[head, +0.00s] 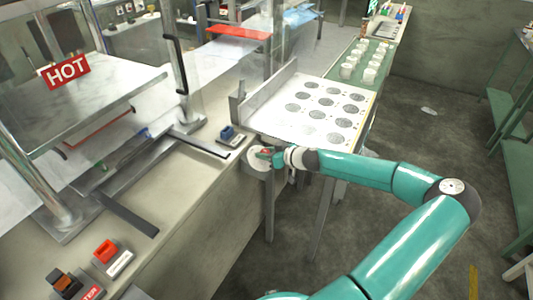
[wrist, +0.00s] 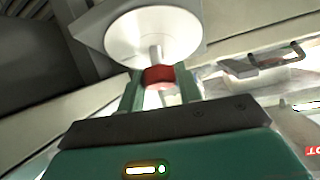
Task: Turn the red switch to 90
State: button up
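The red switch (wrist: 158,76) is a small red piece on a pale shaft in front of a round white dial (wrist: 150,35). In the head view the red switch (head: 266,152) shows as a small red spot in front of the white dial (head: 256,162), on the side of the counter. My gripper (wrist: 160,82) has one green finger on each side of the switch, with its fingertips level with it. In the head view my gripper (head: 272,155) reaches the dial from the right. Whether the fingers touch the switch is unclear. No numbers are legible on the dial.
A blue-and-grey switch box (head: 230,135) sits on the counter just above the dial. A white table (head: 275,122) with dark round marks stands behind my gripper. Red and dark switches (head: 107,252) lie at the front left.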

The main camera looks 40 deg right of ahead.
jog(key=c, duration=0.4)
jog(key=shift+m+h, duration=0.3)
jog(key=shift+m, duration=0.1)
jog(key=m+h, duration=0.2)
jog(key=m, duration=0.1)
jog(key=shift+a+r+m, duration=0.1)
jog(key=shift+m, duration=0.3)
jog(key=m+g+h, duration=0.1)
jog(key=m, duration=0.1)
jog(key=m+g+h, duration=0.1)
jog(key=m+h, duration=0.1)
jog(key=m, duration=0.1)
jog(key=shift+w+r+h, duration=0.1)
jog(key=shift+h, duration=0.2)
jog(key=m+g+h, duration=0.1)
jog(key=m, duration=0.1)
jog(key=m+g, duration=0.1)
jog(key=m, duration=0.2)
jog(key=shift+r+h, duration=0.1)
jog(key=shift+h, duration=0.3)
jog(key=shift+w+a+m+g+h, duration=0.1)
jog(key=shift+m+g+h, duration=0.2)
jog(key=shift+m+g, duration=1.4)
jog(key=shift+m, duration=0.8)
